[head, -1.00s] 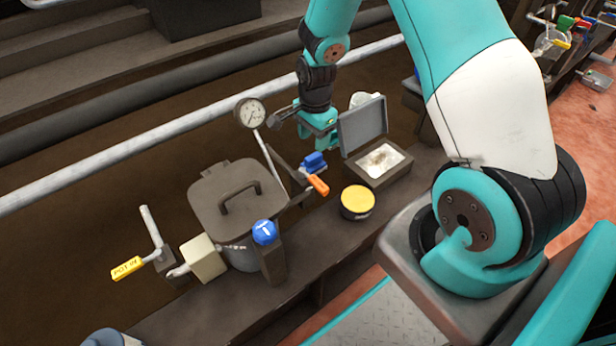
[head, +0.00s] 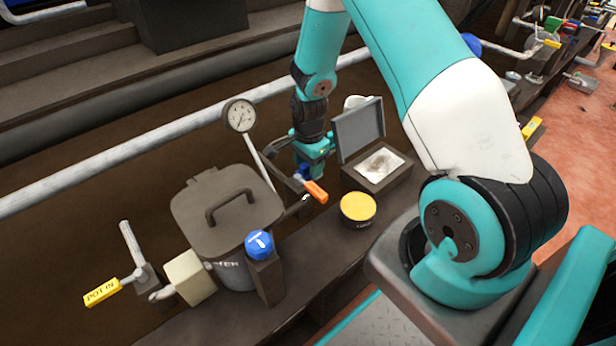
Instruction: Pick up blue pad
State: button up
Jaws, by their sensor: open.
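The blue pad (head: 303,171) is a small dark blue block on the bench, behind the orange-handled lever (head: 316,191). Only a small part of it shows; my gripper and the lever cover the rest. My gripper (head: 316,168) is teal, points down and is open. It is right at the pad, over or around it. I cannot tell whether the fingers touch it.
A lidded dark pot (head: 226,212) with a gauge (head: 239,115) stands to the left. A blue knob (head: 259,243) stands in front of it. A yellow-topped round tin (head: 358,207) and an open box (head: 378,168) of pale powder lie close on the right.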

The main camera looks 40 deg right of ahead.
jog(key=shift+a, duration=0.1)
grip_shut()
jog(key=shift+r, duration=0.15)
